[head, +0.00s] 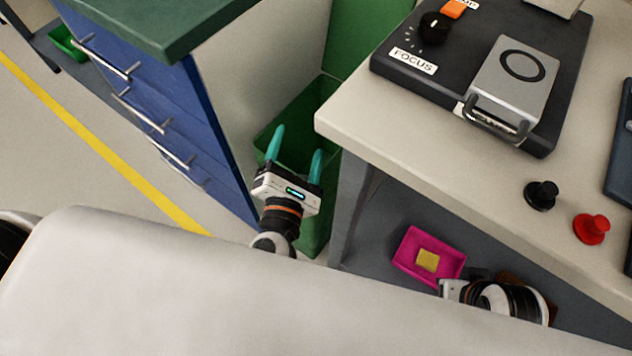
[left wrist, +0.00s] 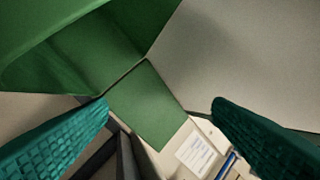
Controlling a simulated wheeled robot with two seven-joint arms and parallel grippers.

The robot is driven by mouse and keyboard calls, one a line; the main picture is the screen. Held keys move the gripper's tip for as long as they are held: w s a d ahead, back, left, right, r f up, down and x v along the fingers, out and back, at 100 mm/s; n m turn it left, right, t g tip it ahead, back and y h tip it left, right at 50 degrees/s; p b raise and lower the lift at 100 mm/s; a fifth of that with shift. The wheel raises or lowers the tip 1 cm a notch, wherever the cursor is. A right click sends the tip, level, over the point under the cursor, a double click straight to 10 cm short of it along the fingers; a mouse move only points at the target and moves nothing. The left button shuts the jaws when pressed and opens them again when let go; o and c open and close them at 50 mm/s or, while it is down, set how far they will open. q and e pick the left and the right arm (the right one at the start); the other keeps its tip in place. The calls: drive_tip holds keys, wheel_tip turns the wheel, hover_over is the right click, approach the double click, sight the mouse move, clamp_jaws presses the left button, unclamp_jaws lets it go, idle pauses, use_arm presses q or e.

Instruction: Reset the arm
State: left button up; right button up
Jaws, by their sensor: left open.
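My left gripper (head: 295,160) is open, its two teal fingers apart with nothing between them. It is in front of a green bin (head: 299,115) that stands between the blue drawer cabinet and the pale table. In the left wrist view the teal fingers (left wrist: 160,120) show at both sides, with green surfaces and a pale panel beyond them. My right arm shows only in part at the lower right of the head view, below the table top; its fingers cannot be made out.
A blue drawer cabinet (head: 165,110) stands left of my left gripper. The pale table (head: 440,165) on the right bears a black box labelled FOCUS (head: 415,75), a black knob (head: 541,194) and a red knob (head: 591,228). A magenta tray (head: 411,249) with a yellow block (head: 428,260) lies below the table top.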

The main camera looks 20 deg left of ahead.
use_arm(q)
drive_tip(key=shift+s+d, duration=0.15)
drive_tip(key=shift+s, duration=0.85)
